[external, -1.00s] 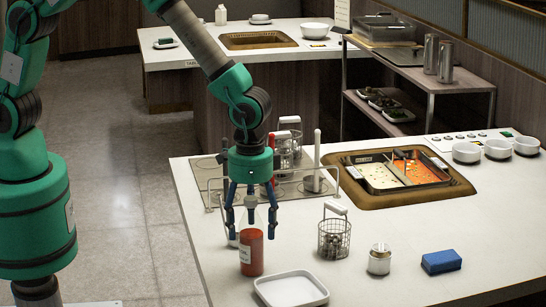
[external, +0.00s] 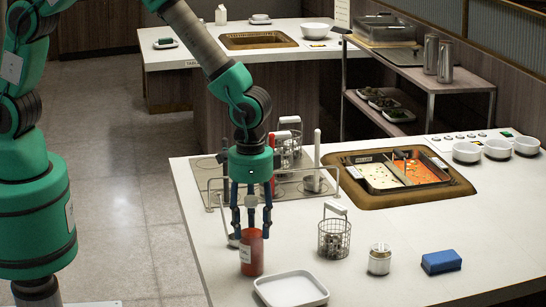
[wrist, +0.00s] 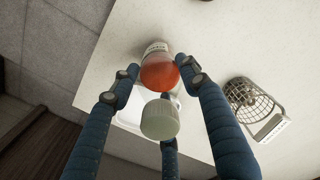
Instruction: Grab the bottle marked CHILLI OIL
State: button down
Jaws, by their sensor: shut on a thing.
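A bottle with red contents (external: 251,257) stands upright near the left front edge of the white counter. It carries a pale label, too small to read. My gripper (external: 251,230) points down over it and its blue fingers are shut around its upper part. In the wrist view, the bottle's red body (wrist: 158,74) and its pale ribbed cap (wrist: 160,119) show between the three fingers of my gripper (wrist: 155,85). The fingers hide part of the neck in the external view.
A white square tray (external: 291,300) lies just in front of the bottle. A wire basket (external: 334,239), a small lidded jar (external: 379,260) and a blue block (external: 441,262) stand to the right.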

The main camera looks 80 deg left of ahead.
aim_at(249, 197)
jog(key=shift+r, duration=0.6)
jog(key=r, duration=0.1)
jog(key=r+p, duration=0.1)
jog(key=shift+s+a+r, duration=0.1)
jog(key=shift+s+r, duration=0.15)
jog(key=shift+r, duration=0.05)
jog(key=s+a+r+p, duration=0.1)
jog(key=s+a+p, duration=0.1)
jog(key=s+a, duration=0.5)
jog(key=s, duration=0.6)
jog(key=shift+s+a, duration=0.15)
jog(key=shift+s, duration=0.15)
jog(key=shift+r, duration=0.1)
